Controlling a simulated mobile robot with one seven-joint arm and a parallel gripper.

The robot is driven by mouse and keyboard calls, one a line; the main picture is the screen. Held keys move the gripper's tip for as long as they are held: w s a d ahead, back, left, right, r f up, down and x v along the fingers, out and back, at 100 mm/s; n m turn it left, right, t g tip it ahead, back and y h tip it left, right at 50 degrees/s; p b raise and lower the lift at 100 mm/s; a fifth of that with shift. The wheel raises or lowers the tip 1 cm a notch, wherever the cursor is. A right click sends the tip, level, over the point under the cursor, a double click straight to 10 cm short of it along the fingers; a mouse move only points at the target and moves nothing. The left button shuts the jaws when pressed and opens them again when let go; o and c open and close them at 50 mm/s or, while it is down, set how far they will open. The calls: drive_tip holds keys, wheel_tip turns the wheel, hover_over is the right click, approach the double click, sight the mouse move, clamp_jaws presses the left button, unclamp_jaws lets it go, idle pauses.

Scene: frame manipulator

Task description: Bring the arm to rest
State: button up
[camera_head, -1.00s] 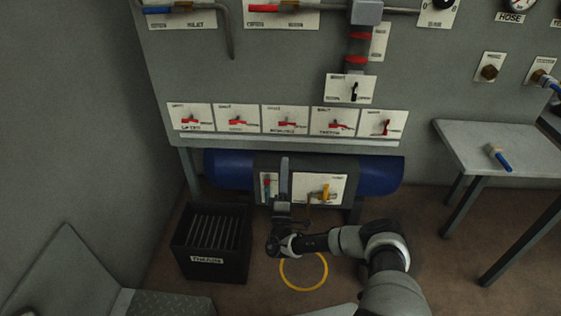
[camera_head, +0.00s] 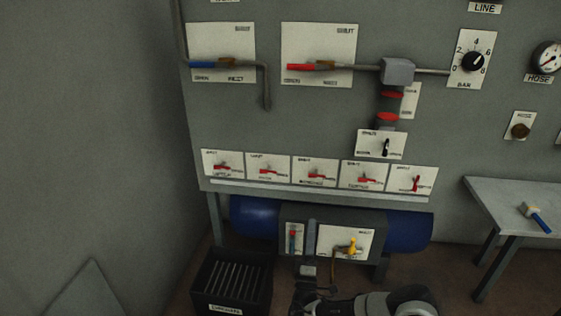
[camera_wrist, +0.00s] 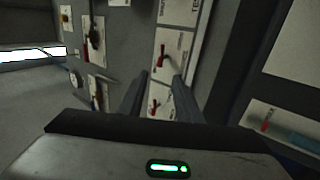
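My arm (camera_head: 375,308) reaches in from the bottom edge of the head view, bent low, with only part of it showing. My gripper (camera_head: 311,226) points up in front of the dark box under the panel, between a small white plate and a larger plate with a yellow valve (camera_head: 353,245). In the wrist view my gripper (camera_wrist: 157,82) has two dark fingers standing apart with nothing between them. Beyond them is the panel with white plates and red levers, seen sideways. Whether the fingers touch anything is not clear.
A row of red-levered plates (camera_head: 315,172) runs along the panel above a ledge. A blue tank (camera_head: 409,232) lies behind the dark box. A black slatted crate (camera_head: 232,280) stands at lower left. A grey table (camera_head: 500,200) at right holds a blue-handled item (camera_head: 537,218).

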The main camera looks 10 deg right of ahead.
drive_tip(key=s+a+r+n+g+y, duration=0.2)
drive_tip(key=a+r+n+g+y, duration=0.5)
drive_tip(key=a+r+n+y, duration=0.6)
drive_tip(key=s+a+r+n+g+y, duration=0.3)
drive_tip(key=a+r+n+g+y, duration=0.45)
drive_tip(key=n+y, duration=0.95)
drive_tip(key=s+a+r+n+g+h, duration=0.2)
drive_tip(key=s+a+n+g+h, duration=0.2)
drive_tip(key=s+n+g, duration=0.35)
drive_tip(key=s+a+r+n+g+h, duration=0.1)
drive_tip(key=s+a+n+g+h, duration=0.2)
drive_tip(key=s+n+g+h, duration=0.4)
drive_tip(key=s+d+r+n+t+h, duration=0.35)
drive_tip(key=s+d, duration=0.25)
drive_tip(key=d, duration=0.2)
drive_tip(key=s+d+r+n+t+h, duration=0.3)
drive_tip(key=s+d+n+t+h, duration=0.15)
drive_tip(key=d, duration=0.35)
drive_tip(key=s+d+r+n+t+h, duration=0.3)
drive_tip(key=s+d+n+h, duration=0.2)
drive_tip(key=s+d, duration=0.2)
wheel_tip(320, 180, up, 28)
drive_tip(key=p, duration=2.8)
drive_tip(key=shift+w+d, duration=0.15)
drive_tip(key=shift+w, duration=0.05)
